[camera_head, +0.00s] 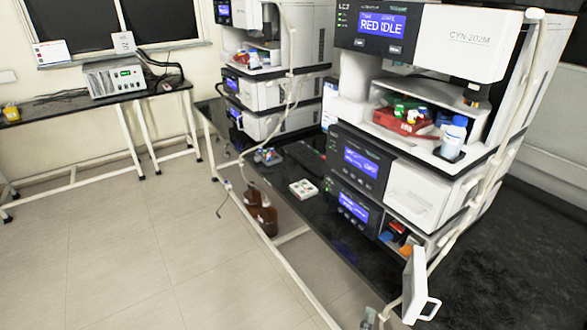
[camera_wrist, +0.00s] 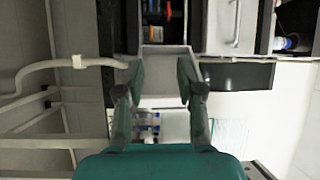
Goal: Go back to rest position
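My gripper (camera_wrist: 162,82) is open in the wrist view, its two teal-padded fingers apart. A pale grey surface shows between and beyond them; I cannot tell how far off it is, and nothing is visibly clamped. My gripper cannot be made out for certain in the head view. In the head view, a white door with a handle (camera_head: 415,285) stands open at the lower right, at the foot of the near instrument column (camera_head: 425,190). The opening behind it holds orange and blue items (camera_head: 387,248).
A black bench (camera_head: 320,215) carries the columns and a small white tray (camera_head: 303,189). Brown bottles (camera_head: 262,212) stand below it. A red bin (camera_head: 403,125) and a blue-capped bottle (camera_head: 454,137) sit on the near column. Tiled floor (camera_head: 130,240) is clear at left.

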